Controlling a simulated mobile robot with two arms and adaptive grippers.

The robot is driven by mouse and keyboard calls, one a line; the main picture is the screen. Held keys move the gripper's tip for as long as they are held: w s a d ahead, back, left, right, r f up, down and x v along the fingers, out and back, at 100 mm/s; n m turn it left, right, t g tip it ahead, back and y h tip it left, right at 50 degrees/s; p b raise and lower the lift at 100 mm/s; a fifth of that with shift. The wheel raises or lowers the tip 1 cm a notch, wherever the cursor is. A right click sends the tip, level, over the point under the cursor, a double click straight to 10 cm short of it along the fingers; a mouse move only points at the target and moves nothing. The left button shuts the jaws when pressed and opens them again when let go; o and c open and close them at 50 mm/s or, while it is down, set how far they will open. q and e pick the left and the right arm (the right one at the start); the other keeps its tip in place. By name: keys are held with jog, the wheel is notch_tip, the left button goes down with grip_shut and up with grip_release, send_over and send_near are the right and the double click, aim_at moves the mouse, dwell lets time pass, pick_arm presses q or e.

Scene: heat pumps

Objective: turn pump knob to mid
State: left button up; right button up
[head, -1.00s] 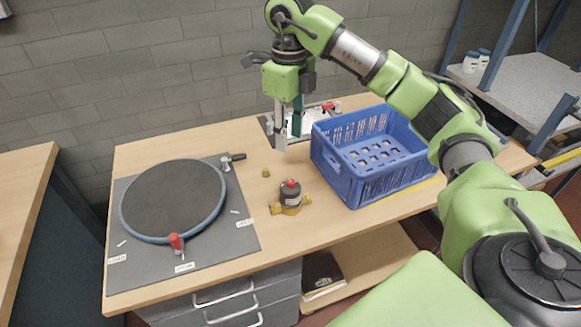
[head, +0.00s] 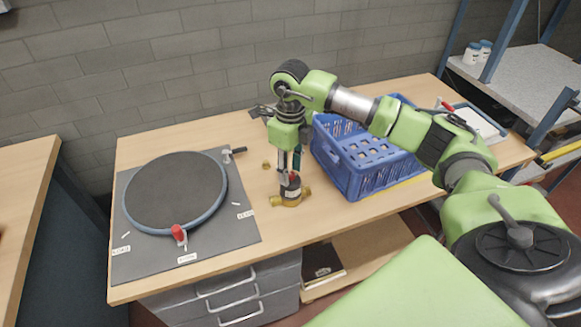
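The pump (head: 292,200) stands on the wooden table, with a dark upright body and brass pipe ends. Its red top shows only in part between my gripper's fingers. My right gripper (head: 289,172) points down over the pump from above, its fingers apart on either side of the pump's top. Whether they touch it cannot be told. My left gripper is not in view.
A blue crate (head: 349,180) stands close to the right of the pump. A grey plate (head: 222,232) with a round dark disc (head: 178,190) and red handle (head: 178,232) lies at the left. A small brass piece (head: 266,165) lies behind the pump.

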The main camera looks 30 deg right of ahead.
grip_shut()
jog(key=shift+m+b, duration=0.3)
grip_release()
